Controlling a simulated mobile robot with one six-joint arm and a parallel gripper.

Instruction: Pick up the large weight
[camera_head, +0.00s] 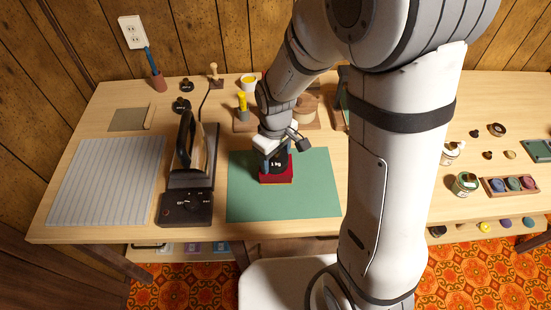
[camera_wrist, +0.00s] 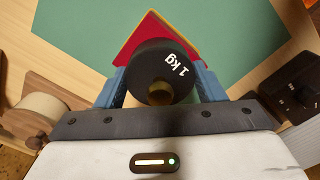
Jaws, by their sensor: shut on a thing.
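The large weight (camera_wrist: 162,62) is a black disc marked "1 kg" with a brass knob. It sits between the blue fingers of my gripper (camera_wrist: 160,85) in the wrist view, with a finger against each side. In the head view the weight (camera_head: 278,166) shows under my gripper (camera_head: 279,157), partly hidden by it. A red block with a yellow part (camera_wrist: 142,32) lies directly below the weight, on the green mat (camera_head: 245,196). I cannot tell whether the weight touches the block.
A dark device with a clothes iron (camera_head: 186,147) stands left of the mat. Two small black weights (camera_head: 187,86) (camera_head: 181,105) lie behind it. A thread spool (camera_head: 242,104) and other sewing items stand behind the mat. Jars (camera_head: 465,184) and a colour tray (camera_head: 512,185) are at right.

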